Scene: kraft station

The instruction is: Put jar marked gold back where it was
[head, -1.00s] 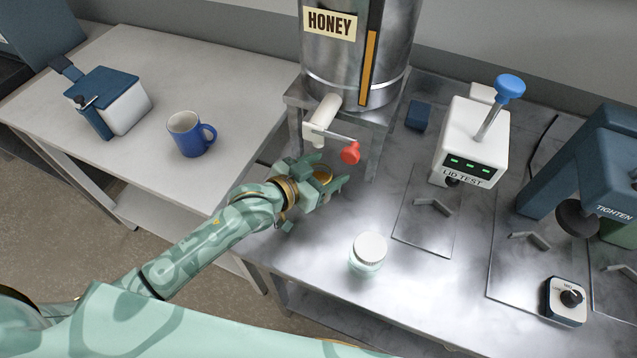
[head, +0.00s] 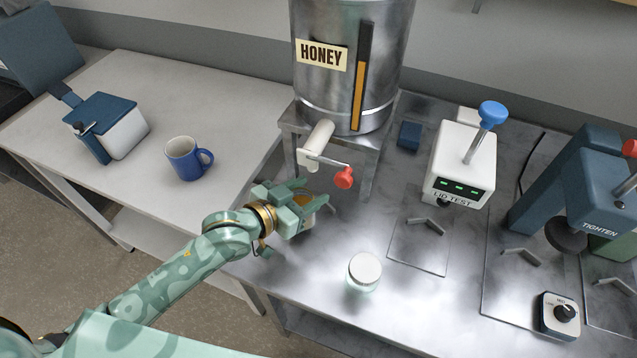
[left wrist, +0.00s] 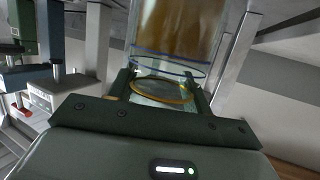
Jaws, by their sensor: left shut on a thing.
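My left gripper (head: 304,205) is shut on a glass jar (head: 303,199) with amber honey in it. The fingers hide much of this jar in the head view. In the left wrist view the held jar (left wrist: 178,35) stands between the fingers (left wrist: 160,88), with a gold ring and a blue line around its glass. It is just to the front left of the honey tap's red handle. Whether it touches the bench cannot be told. A second, pale jar with a white lid (head: 364,273) stands upright on the bench, to the right and nearer. My right gripper is not in view.
The steel honey tank (head: 335,75) with its red-handled tap (head: 344,177) stands behind the gripper. The lid tester (head: 461,165) and tightener (head: 590,190) are to the right, with a dial box (head: 559,315) in front. A blue mug (head: 186,160) sits on the left table.

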